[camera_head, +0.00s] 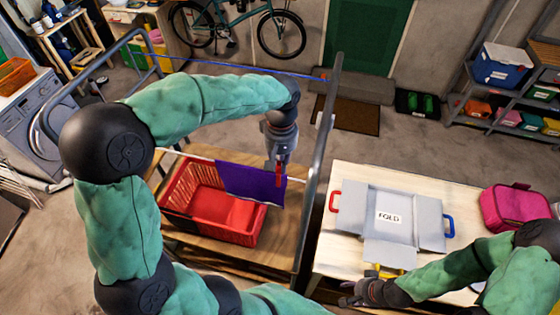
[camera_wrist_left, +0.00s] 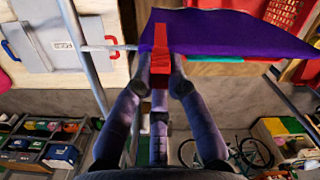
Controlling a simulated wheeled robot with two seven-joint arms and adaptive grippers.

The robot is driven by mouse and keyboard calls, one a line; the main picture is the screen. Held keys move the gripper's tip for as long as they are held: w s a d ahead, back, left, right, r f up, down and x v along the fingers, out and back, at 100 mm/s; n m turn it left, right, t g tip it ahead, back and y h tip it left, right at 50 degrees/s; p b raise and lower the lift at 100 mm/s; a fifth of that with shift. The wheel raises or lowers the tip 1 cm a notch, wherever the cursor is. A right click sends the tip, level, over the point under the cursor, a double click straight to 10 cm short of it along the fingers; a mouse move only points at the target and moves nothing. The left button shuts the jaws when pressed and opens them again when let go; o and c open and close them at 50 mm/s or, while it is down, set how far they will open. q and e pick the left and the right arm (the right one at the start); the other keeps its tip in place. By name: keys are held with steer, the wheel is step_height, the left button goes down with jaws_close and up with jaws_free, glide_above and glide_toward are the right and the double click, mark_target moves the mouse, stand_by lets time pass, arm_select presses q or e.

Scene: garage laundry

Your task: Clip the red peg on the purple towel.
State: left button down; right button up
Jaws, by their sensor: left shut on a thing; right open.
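The purple towel (camera_head: 250,184) hangs from a thin line above a red laundry basket. It also shows in the left wrist view (camera_wrist_left: 225,33). My left gripper (camera_head: 279,163) is shut on the red peg (camera_head: 278,174), at the right part of the towel. In the left wrist view the peg (camera_wrist_left: 161,50) stands between the fingertips and overlaps the towel's edge at the line. I cannot tell whether the peg's jaws are around the towel or only in front of it. My right gripper (camera_head: 350,292) is open and empty near the table's front edge.
The red basket (camera_head: 180,186) stands on a wooden bench below the towel. A metal frame post (camera_head: 318,165) rises just right of the towel. A grey folding board (camera_head: 375,232) and a pink bag (camera_head: 513,208) lie on the right table.

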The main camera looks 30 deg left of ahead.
arm_select(q)
steer(key=shift+f, duration=0.35)
steer(key=c, duration=1.2)
jaws_free()
steer(key=shift+s, duration=0.1)
steer(key=shift+r, duration=0.1)
steer(key=shift+r, duration=0.1)
steer(key=r, duration=0.8)
steer(key=w+r, duration=0.1)
steer(key=r, duration=0.2)
steer(key=shift+a+r, duration=0.1)
steer(key=shift+r, duration=0.3)
